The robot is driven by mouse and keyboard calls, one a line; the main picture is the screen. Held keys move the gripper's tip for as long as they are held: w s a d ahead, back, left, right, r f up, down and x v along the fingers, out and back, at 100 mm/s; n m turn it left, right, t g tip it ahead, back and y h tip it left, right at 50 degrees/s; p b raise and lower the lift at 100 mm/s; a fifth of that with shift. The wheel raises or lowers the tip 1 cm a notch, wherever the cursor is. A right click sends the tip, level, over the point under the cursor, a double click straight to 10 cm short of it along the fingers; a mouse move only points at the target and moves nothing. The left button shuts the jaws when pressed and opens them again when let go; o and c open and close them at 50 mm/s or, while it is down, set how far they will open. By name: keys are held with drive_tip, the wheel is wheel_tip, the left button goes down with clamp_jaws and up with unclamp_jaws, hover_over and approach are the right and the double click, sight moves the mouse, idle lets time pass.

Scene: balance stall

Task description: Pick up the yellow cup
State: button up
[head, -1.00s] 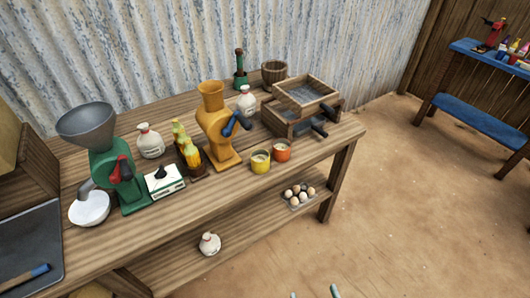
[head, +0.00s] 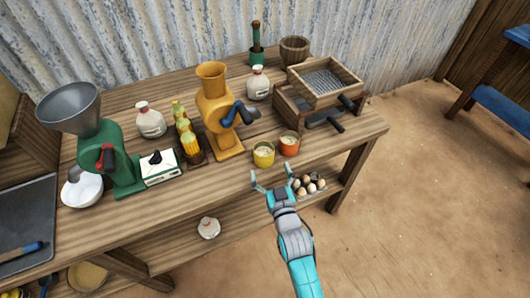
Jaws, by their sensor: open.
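The yellow cup (head: 264,155) stands upright near the front edge of the wooden table, with pale contents inside. An orange cup (head: 289,145) stands close to its right. My gripper (head: 272,174) is open and empty, just in front of and below the yellow cup in the picture. Its left finger shows just below the cup, but I cannot tell whether they touch.
A yellow mill (head: 219,125) with a dark blue crank stands behind and left of the cup. Stacked wooden sieve boxes (head: 325,82) are at the right back. Eggs (head: 309,187) sit on the lower shelf (head: 178,245).

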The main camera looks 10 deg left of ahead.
sight(264, 151)
drive_tip(key=shift+x, duration=4)
drive_tip(key=shift+r, duration=0.1)
drive_tip(key=c, duration=1.3)
